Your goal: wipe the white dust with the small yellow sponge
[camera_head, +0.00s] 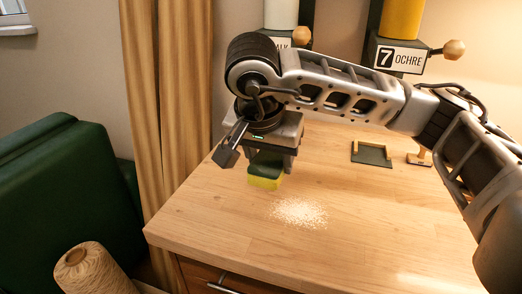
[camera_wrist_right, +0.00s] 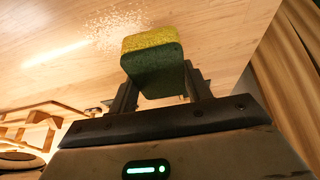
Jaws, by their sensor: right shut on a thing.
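The small sponge (camera_head: 265,172) is yellow below with a dark green layer on top. My right gripper (camera_head: 270,158) is shut on it, over the left part of the wooden table. In the right wrist view the sponge (camera_wrist_right: 153,65) sits between the two fingers of the gripper (camera_wrist_right: 160,88). I cannot tell whether its yellow face touches the table. The white dust (camera_head: 298,212) is a speckled patch to the right of and nearer than the sponge. It also shows in the right wrist view (camera_wrist_right: 112,28), beyond the sponge. My left gripper is not in view.
The wooden table (camera_head: 390,215) is clear around the dust. Dispensers, one with a label reading 7 OCHRE (camera_head: 400,57), stand at the back. A curtain (camera_head: 168,90) hangs at the left.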

